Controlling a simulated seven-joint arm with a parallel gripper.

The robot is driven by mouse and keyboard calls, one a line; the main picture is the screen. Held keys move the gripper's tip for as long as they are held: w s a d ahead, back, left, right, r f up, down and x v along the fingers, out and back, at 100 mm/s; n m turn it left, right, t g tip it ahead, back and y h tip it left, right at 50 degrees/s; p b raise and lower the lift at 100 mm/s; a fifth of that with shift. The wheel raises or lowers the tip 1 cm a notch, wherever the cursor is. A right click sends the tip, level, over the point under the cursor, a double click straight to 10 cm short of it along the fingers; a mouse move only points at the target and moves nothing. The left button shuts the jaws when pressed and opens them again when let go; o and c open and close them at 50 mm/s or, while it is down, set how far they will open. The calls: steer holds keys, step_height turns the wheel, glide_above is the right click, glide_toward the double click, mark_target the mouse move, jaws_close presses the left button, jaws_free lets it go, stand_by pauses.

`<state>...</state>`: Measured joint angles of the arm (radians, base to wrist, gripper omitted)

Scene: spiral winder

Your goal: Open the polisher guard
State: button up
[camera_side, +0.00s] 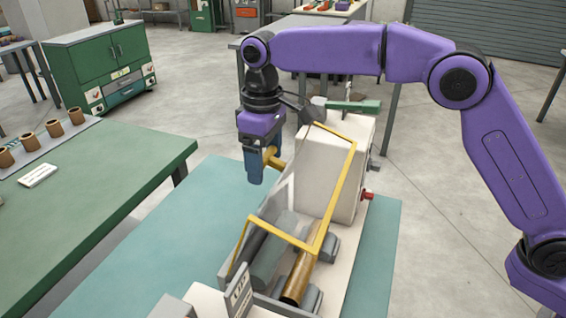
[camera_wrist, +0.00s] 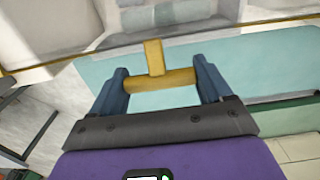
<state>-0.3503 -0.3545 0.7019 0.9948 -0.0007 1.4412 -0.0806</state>
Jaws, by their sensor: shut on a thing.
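The polisher (camera_side: 345,180) has a pale housing with grey rollers and a brown roller (camera_side: 299,277) in front of it. Its guard (camera_side: 337,203) has a yellow frame, seen standing over the rollers; how far it is open I cannot tell. A yellow T-shaped handle (camera_wrist: 153,59) joins the guard's yellow edge in the wrist view; part of it shows in the side view (camera_side: 272,157). My gripper (camera_side: 257,172) points down at the polisher's left side. In the wrist view my blue fingers (camera_wrist: 161,86) are shut on the handle's crossbar, one at each end.
A green-topped table (camera_side: 110,185) with brown cups stands to the left. A red knob (camera_side: 367,195) sticks out on the polisher's right side. A green cabinet (camera_side: 100,65) stands behind.

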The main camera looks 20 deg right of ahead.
steer(key=shift+w+a+f, duration=0.25)
steer(key=shift+w+a, duration=0.8)
steer(key=o, duration=1.4)
steer(key=shift+r, duration=0.15)
steer(key=shift+s+d+r, duration=1.4)
steer(key=shift+s+r, duration=0.5)
steer(key=shift+r, duration=0.2)
steer(key=shift+s+d+r, duration=1.35)
steer(key=shift+s+r, duration=0.5)
steer(key=shift+r, duration=0.3)
steer(key=shift+s+d+r, duration=1.4)
steer(key=shift+s+r, duration=0.5)
steer(key=shift+r, duration=0.2)
